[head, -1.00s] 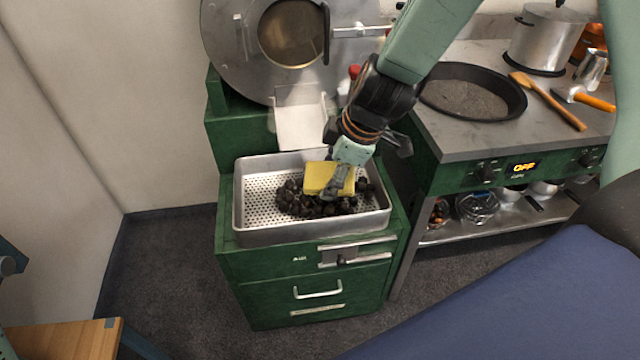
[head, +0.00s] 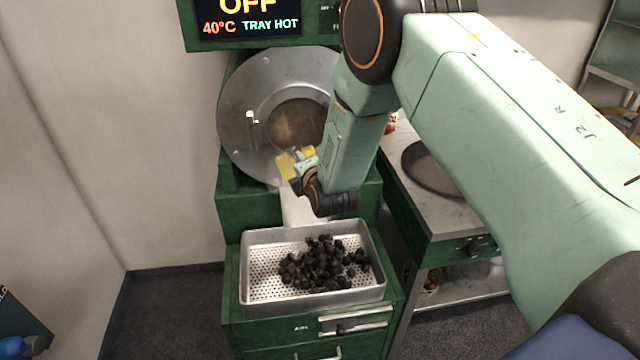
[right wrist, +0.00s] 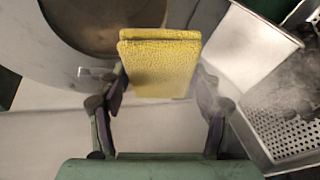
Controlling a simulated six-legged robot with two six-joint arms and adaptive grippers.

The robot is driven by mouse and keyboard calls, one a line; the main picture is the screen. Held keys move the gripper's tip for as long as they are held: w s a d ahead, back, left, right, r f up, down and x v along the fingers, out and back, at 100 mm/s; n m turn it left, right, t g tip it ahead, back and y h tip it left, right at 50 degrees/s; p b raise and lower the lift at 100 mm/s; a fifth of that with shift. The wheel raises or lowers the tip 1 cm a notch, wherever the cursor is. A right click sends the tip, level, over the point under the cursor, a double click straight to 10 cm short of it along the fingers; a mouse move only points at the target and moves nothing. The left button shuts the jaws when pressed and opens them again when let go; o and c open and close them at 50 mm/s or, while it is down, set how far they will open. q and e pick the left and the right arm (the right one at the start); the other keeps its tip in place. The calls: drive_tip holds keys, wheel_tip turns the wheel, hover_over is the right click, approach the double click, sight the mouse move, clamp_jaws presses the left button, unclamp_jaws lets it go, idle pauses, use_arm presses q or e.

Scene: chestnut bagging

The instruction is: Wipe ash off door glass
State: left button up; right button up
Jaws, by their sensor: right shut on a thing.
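The round metal door (head: 245,120) of the roaster has a brownish, hazy glass window (head: 297,125) in its middle. My right gripper (head: 300,167) is shut on a yellow sponge (head: 285,166) and holds it in front of the door's lower part, just below the window. In the right wrist view the sponge (right wrist: 160,65) sits between the two fingers, with the window's brown edge (right wrist: 95,22) behind it. I cannot tell whether the sponge touches the door. My arm hides the window's right side. My left gripper is not in view.
Below is a perforated metal tray (head: 262,262) with a heap of dark chestnuts (head: 325,265); a white chute (head: 303,208) stands above it. A display (head: 248,22) reads OFF, 40°C, TRAY HOT. A counter with a dark pan (head: 428,168) is at right.

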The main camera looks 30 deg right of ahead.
sight(279, 168)
drive_tip(key=w+a+r+n+y, duration=0.1)
drive_tip(key=w+a+r+n+t+y+p, duration=0.1)
drive_tip(key=a+r+t+p, duration=0.1)
drive_tip(key=a+r, duration=0.1)
drive_tip(key=shift+w+r+n+y, duration=0.1)
drive_tip(key=shift+w+n+y, duration=0.3)
drive_tip(key=shift+w+a+t+b, duration=0.3)
drive_tip(key=shift+w+b, duration=0.05)
drive_tip(key=shift+w, duration=0.2)
drive_tip(key=w, duration=0.1)
drive_tip(key=w+d+b, duration=0.1)
drive_tip(key=w+b, duration=0.1)
drive_tip(key=shift+w+d, duration=0.2)
drive_tip(key=shift+d, duration=0.1)
drive_tip(key=shift+w+a+b, duration=0.1)
drive_tip(key=shift+w+b, duration=0.2)
drive_tip(key=shift+w, duration=0.2)
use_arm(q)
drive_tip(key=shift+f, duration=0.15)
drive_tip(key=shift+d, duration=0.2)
use_arm(e)
drive_tip(key=shift+w+d, duration=0.15)
drive_tip(key=shift+d, duration=0.1)
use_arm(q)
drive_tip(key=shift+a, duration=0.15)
use_arm(e)
drive_tip(key=shift+a, duration=0.15)
